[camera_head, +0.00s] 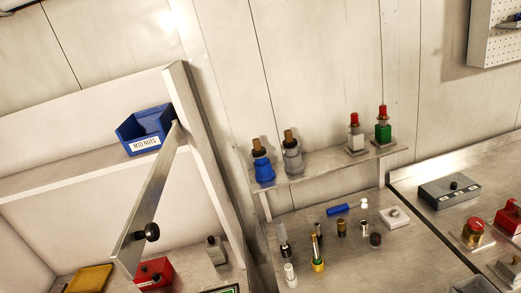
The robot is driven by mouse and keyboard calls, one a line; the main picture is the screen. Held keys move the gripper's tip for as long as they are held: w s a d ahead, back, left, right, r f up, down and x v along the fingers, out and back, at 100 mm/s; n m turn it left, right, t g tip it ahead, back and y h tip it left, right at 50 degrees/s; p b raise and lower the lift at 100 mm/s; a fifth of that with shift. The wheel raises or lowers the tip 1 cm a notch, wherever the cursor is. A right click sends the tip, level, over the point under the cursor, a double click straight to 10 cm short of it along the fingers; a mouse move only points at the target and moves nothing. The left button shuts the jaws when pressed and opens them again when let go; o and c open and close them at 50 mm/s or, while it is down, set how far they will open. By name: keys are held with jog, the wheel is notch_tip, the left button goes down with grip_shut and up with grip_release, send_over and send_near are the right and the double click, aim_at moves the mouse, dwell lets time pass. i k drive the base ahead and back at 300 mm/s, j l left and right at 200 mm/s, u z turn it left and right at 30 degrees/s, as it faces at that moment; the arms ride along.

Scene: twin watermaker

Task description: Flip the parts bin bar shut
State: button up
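The parts bin bar (155,195) is a flat metal strip at the left of the view. It slants from its upper end by the white shelf post (205,150) down to a lower free end at the left. A black round knob (152,232) sticks out near its lower end. A blue parts bin (145,130) with a white label reading something like "M10 NUTS" sits on the shelf behind the bar's upper end. The bar hangs at an angle and is not level across the shelf. My gripper is not in view.
A small shelf (330,163) holds blue, grey, white and green bottle-like parts. Below, a metal bench (340,255) carries several small fittings. A red box (155,272) and a yellow bin (90,279) stand below the bar. A grey switch box (448,190) is at right.

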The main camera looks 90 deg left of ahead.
aim_at(139, 227)
jog(key=i+u, duration=0.45)
jog(key=i+l+u, duration=0.15)
jog(key=u, duration=0.7)
jog(key=i+l+u, duration=0.1)
jog(key=u, duration=0.3)
jog(key=l+u, duration=0.1)
jog(key=u, duration=0.35)
jog(key=i+l+u, duration=0.1)
jog(key=u, duration=0.35)
jog(key=l+u, duration=0.1)
jog(key=u, duration=0.3)
jog(key=l+u, duration=0.1)
jog(key=u, duration=0.35)
